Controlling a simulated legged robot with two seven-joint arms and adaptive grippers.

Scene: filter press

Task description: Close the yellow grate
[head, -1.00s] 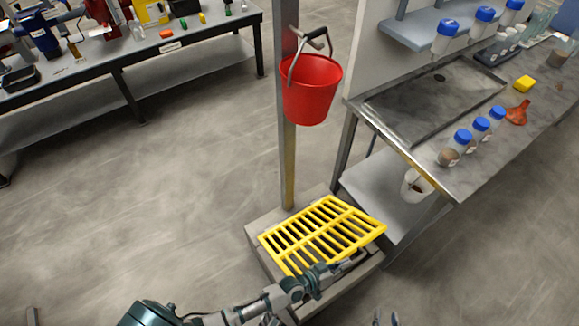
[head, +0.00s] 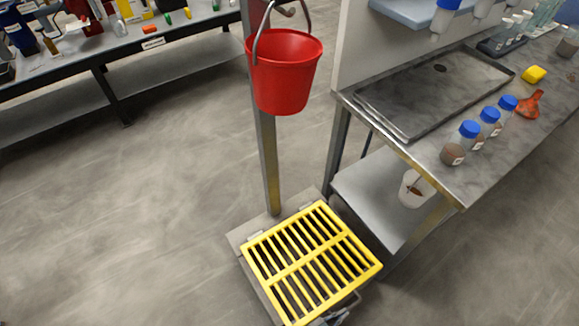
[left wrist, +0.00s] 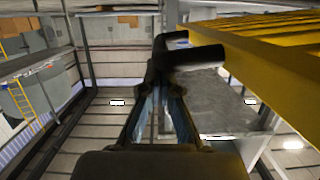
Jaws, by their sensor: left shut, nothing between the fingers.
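The yellow grate (head: 302,264) lies over the low grey base (head: 237,238) at the foot of the post in the head view. It looks low and close to level, but I cannot tell whether its front edge rests on the base. My left gripper (head: 337,315) shows only in part at the bottom edge, by the grate's front right side. In the left wrist view the dark fingers of my left gripper (left wrist: 190,52) are shut and empty. The grate (left wrist: 280,50) is right beside them, at the upper right. My right gripper is not in view.
A red bucket (head: 284,72) hangs on the post (head: 268,160) above the base. A steel bench (head: 420,150) with blue-capped bottles stands close on the right, with a white bucket (head: 415,188) on its lower shelf. The floor on the left is clear.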

